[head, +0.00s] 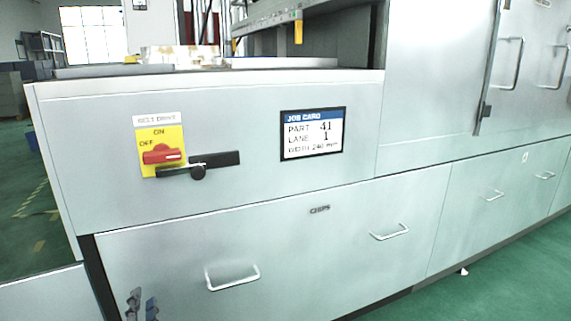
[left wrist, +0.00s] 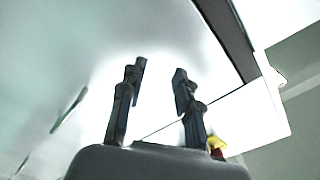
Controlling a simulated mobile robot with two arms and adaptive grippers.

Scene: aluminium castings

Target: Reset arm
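My left gripper (head: 142,304) shows at the bottom left of the head view, in front of the lower grey panel. Its two dark fingers stand apart. In the left wrist view the fingers (left wrist: 159,78) point up, with an empty gap between them. Nothing is held. My right gripper is not in view.
A grey machine (head: 240,210) fills most of the head view. It carries a red rotary switch (head: 160,154) on a yellow plate, a black lever (head: 215,160), a job card (head: 313,133) and drawer handles (head: 232,278). Green floor (head: 480,285) is clear at the lower right.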

